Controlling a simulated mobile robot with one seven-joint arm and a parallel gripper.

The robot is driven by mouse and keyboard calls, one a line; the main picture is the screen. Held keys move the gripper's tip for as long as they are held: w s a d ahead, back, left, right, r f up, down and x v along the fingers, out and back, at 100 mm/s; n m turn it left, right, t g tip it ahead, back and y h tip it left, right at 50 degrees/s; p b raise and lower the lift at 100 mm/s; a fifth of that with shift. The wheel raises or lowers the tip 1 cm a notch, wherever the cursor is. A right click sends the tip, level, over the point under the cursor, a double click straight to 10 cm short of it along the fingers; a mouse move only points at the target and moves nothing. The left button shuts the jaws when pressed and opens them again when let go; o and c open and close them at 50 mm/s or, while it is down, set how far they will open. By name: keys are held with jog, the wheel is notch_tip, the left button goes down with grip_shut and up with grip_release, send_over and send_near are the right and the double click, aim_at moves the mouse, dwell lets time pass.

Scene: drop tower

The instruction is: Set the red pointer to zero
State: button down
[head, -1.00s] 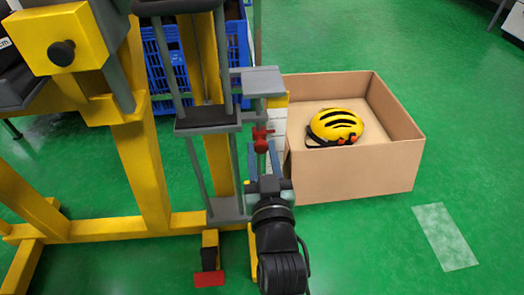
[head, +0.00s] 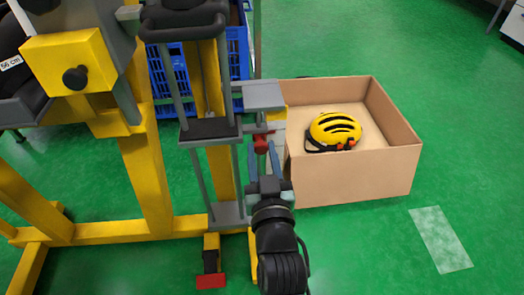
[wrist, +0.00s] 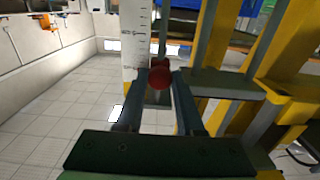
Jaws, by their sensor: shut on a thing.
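The red pointer (head: 262,142) is at the right side of the drop tower, just below a grey bracket (head: 263,96). In the wrist view its round red knob (wrist: 160,76) sits between my two fingertips. My gripper (head: 263,157) reaches up to it from below in the head view and is shut on it. A white scale with dark tick marks (wrist: 135,35) stands upright behind and left of the knob in the wrist view. Its numbers and the pointer's exact reading are too small to tell.
The yellow tower frame (head: 148,185) and grey guide rods stand close on the left. An open cardboard box (head: 350,178) with a yellow helmet (head: 335,130) is on the right. Blue crates (head: 168,80) are behind.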

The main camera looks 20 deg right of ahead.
jog(key=shift+r, duration=0.3)
